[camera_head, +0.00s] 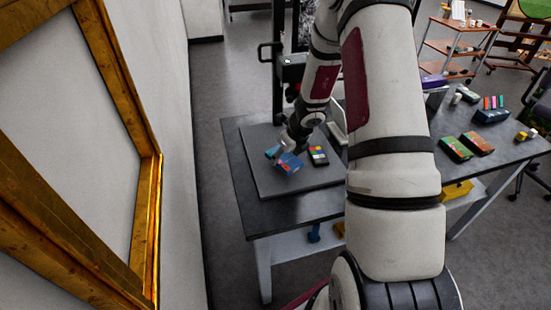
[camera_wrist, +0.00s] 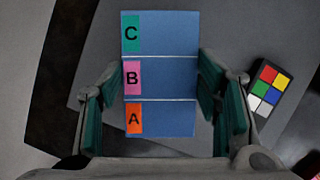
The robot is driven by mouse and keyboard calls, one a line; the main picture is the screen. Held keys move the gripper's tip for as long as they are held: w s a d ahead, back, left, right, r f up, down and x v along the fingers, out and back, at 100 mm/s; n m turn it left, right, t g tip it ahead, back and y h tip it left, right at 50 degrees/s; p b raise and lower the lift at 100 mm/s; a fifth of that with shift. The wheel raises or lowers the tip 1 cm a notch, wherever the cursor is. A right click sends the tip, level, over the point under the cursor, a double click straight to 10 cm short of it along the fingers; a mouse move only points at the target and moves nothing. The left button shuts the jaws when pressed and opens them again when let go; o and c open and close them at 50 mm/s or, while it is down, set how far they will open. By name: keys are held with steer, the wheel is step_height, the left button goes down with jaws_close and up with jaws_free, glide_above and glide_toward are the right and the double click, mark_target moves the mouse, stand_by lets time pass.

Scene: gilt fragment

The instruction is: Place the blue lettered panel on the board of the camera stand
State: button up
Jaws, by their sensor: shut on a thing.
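The blue lettered panel (camera_wrist: 172,75) lies between my fingers in the wrist view, with a green C, a pink B and an orange A down its left side. My gripper (camera_wrist: 163,100) is shut on its left and right edges. In the head view the panel (camera_head: 290,164) shows at my gripper (camera_head: 281,152), over the grey board (camera_head: 262,178) of the camera stand. I cannot tell whether the panel touches the board or hangs just above it. The board also shows tilted behind the panel in the wrist view (camera_wrist: 240,50).
A colour checker (camera_head: 318,156) lies on the board, right of the panel; it also shows in the wrist view (camera_wrist: 268,88). The dark table (camera_head: 260,216) carries green and orange boxes (camera_head: 466,146) at right. A gold-framed wall panel (camera_head: 146,210) stands at left.

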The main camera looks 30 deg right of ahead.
mark_target(281, 158)
steer(key=shift+w+d+b, duration=0.2)
steer(key=shift+w+b, duration=0.2)
steer(key=shift+w, duration=0.8)
steer(key=shift+w+f, duration=0.15)
steer(key=shift+f, duration=0.1)
steer(key=shift+f+b, duration=0.65)
steer(key=shift+f, duration=0.3)
steer(key=shift+f+b, duration=0.65)
steer(key=shift+b, duration=0.35)
steer(key=shift+f, duration=0.1)
steer(key=o, duration=1.3)
